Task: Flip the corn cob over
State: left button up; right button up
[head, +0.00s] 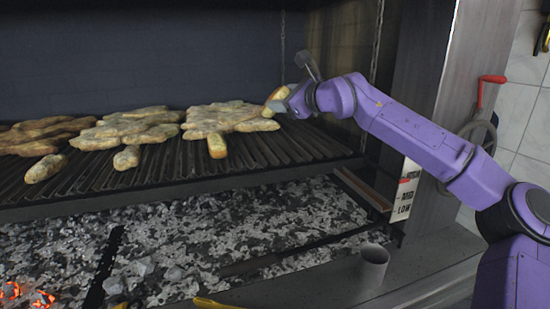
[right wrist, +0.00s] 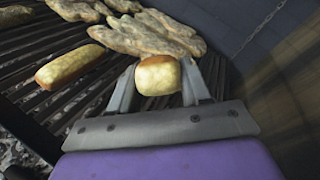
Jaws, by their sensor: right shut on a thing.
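My right gripper (head: 284,104) reaches in from the right over the right part of the grill grate. It is shut on a corn cob (head: 277,94), a pale yellow piece with browned patches. The cob also shows end-on between the two grey fingers in the right wrist view (right wrist: 158,76). It is tilted in the head view, and the fingers hide part of it. I cannot tell whether its low end touches the grate. My left gripper is not in view.
The slatted grill grate (head: 290,148) holds several flat browned pieces (head: 225,116). Another yellow cob-like piece (head: 216,146) lies near the grate's front, with two pale ones (head: 45,168) further left. Ash and embers (head: 200,225) lie below. A grey cup (head: 373,264) stands front right.

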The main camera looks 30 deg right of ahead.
aim_at(272, 114)
jog(key=m+h+b, duration=0.1)
jog(key=m+b, duration=0.1)
jog(key=m, duration=0.1)
jog(key=m+h+b, duration=0.2)
jog(key=m+b, duration=0.1)
jog(key=shift+a+f, duration=0.15)
jog(key=shift+a, duration=0.05)
jog(key=shift+w+r+m+g+h+b, duration=0.15)
jog(key=shift+m+h+b, duration=0.1)
jog(key=shift+m, duration=0.3)
jog(key=shift+s+r+m+g+h+b, duration=0.15)
jog(key=shift+m+h+b, duration=0.1)
jog(key=shift+m, duration=0.3)
jog(key=shift+w+f+m+h, duration=0.15)
jog(key=shift+w+m+h, duration=0.2)
jog(key=shift+m, duration=0.55)
jog(key=f, duration=0.1)
jog(key=w+f+b, duration=0.1)
jog(key=f+b, duration=0.1)
jog(key=shift+w+d+f, duration=0.25)
jog(key=shift+w+f, duration=0.05)
jog(key=shift+f, duration=0.1)
jog(key=shift+f+b, duration=0.3)
jog(key=shift+f, duration=0.1)
jog(key=shift+a+r, duration=0.1)
jog(key=shift+r, duration=0.05)
jog(key=o, duration=0.6)
jog(key=o, duration=0.6)
